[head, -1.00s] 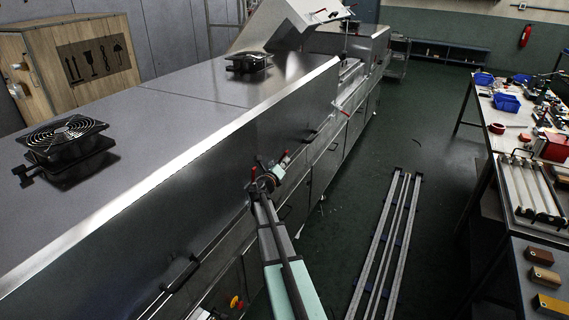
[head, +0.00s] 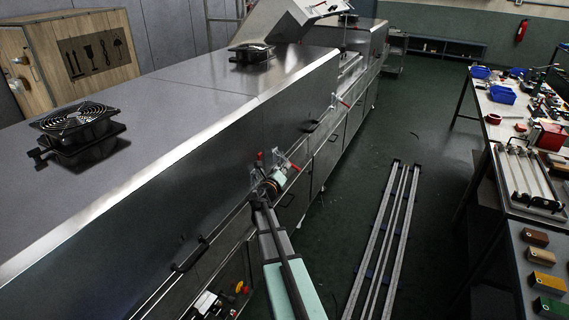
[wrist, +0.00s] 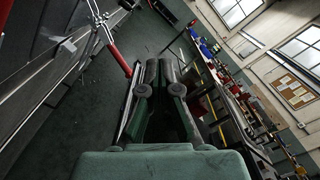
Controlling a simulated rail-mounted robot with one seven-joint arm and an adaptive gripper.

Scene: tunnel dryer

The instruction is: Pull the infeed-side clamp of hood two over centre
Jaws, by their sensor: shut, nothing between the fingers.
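In the head view my gripper (head: 272,183) is at the front side of the long steel dryer hood (head: 225,155), close to a toggle clamp. The clamp has a red-tipped handle (head: 295,167) that slants out from the hood face. Another red tip (head: 260,157) stands just left of it. In the wrist view a red handle (wrist: 119,60) on bright metal links lies left of my fingers (wrist: 158,72), apart from them in the picture. My gripper is shut and empty. Its fingertips are too small to make out in the head view.
More red-tipped clamps (head: 345,103) are farther along the dryer. A black pull handle (head: 190,255) sits on the near hood face. Long metal rails (head: 385,235) lie on the floor to the right. A workbench (head: 505,125) with blue bins stands beyond; some floor between is clear.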

